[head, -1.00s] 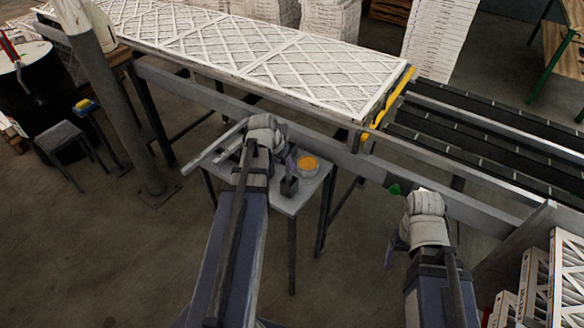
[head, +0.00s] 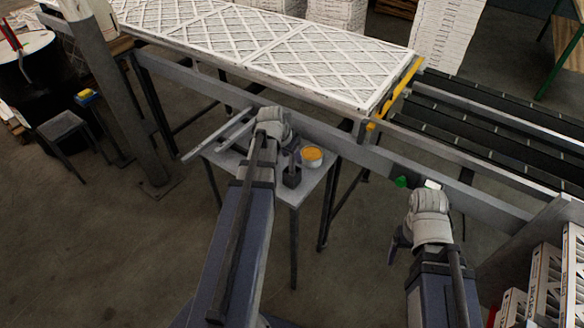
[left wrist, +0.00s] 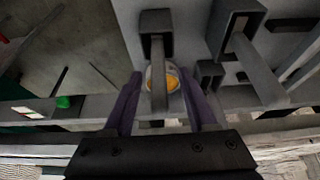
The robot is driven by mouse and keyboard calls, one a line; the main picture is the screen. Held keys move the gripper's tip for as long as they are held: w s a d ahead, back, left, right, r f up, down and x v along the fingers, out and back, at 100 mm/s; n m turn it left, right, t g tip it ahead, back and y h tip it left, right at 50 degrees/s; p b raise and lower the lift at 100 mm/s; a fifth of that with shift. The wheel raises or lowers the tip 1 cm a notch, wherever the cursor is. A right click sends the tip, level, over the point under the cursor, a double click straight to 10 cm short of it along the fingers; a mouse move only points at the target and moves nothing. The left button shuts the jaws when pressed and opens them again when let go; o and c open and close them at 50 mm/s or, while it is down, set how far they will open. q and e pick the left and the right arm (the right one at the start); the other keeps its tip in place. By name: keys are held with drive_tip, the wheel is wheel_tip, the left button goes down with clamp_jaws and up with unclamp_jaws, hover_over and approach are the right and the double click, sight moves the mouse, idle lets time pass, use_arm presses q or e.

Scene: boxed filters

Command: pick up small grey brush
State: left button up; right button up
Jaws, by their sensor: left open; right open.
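A small dark grey brush (head: 291,180) with an upright handle stands on the small grey table (head: 310,184), just in front of a tin with orange contents (head: 312,157). My left gripper (left wrist: 160,105) is open and empty; in the left wrist view the brush (left wrist: 156,22) shows ahead, its handle in line with the gap between the purple fingers. I cannot tell whether the handle is between them. A larger grey block with a handle (left wrist: 238,25) and a smaller block (left wrist: 207,72) stand to its right there. My right gripper (head: 397,243) is open, away from the table, its fingers partly hidden.
A long rail (head: 350,146) runs just behind the small table, with white filter panels (head: 290,55) and dark rollers (head: 490,115) beyond. A grey post (head: 125,100) stands at the left. Boxed filters (head: 545,280) stand at lower right. Floor between the arms is clear.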

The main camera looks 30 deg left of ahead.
sight(294, 160)
use_arm(q)
drive_tip(key=b+x, duration=0.3)
drive_tip(key=x, duration=0.1)
drive_tip(key=shift+f, duration=0.1)
drive_tip(key=shift+c, duration=0.2)
clamp_jaws()
idle(0.3)
